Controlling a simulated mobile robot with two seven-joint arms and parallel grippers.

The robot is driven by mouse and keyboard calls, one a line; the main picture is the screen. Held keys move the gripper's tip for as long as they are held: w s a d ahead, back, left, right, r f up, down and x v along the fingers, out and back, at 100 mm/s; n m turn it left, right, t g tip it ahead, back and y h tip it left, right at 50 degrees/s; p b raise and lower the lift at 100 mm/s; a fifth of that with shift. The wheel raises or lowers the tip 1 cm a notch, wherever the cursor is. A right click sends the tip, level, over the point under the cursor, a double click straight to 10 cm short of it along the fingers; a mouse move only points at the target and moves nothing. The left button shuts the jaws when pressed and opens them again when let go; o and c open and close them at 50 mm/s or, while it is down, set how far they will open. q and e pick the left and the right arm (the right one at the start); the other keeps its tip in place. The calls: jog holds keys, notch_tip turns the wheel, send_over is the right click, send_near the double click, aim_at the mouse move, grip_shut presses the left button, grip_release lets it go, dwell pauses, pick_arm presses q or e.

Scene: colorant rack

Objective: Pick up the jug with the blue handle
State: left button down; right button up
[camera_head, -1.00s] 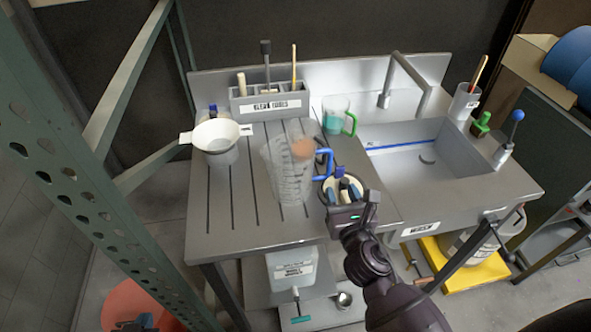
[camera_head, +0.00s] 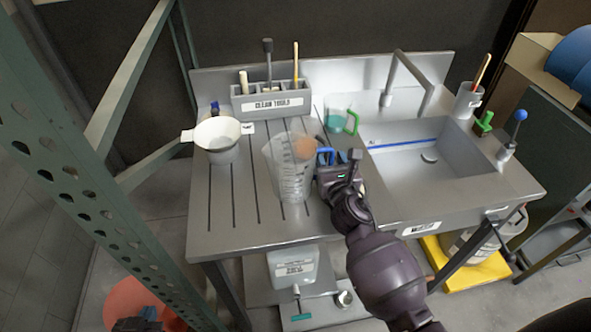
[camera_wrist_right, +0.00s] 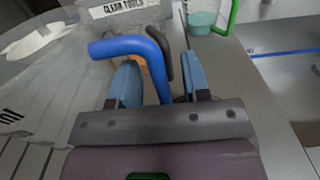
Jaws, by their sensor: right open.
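The clear graduated jug with the blue handle (camera_head: 290,177) stands upright on the ribbed drainboard, and an orange-brown shape shows through its upper part. Its blue handle (camera_wrist_right: 158,68) points right in the head view. My right gripper (camera_head: 338,158) is at the handle side of the jug. In the right wrist view its two blue fingers (camera_wrist_right: 160,85) are open, with the downward part of the handle between them and gaps visible on either side.
A white-rimmed jug (camera_head: 217,137) stands left, and a grey tool holder (camera_head: 271,103) behind. A jug with a green handle (camera_head: 338,120) stands near the sink (camera_head: 425,165). A green metal post (camera_head: 60,130) rises at left. Drainboard in front of the jug is clear.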

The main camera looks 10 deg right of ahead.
jog(key=shift+c, duration=0.2)
grip_shut()
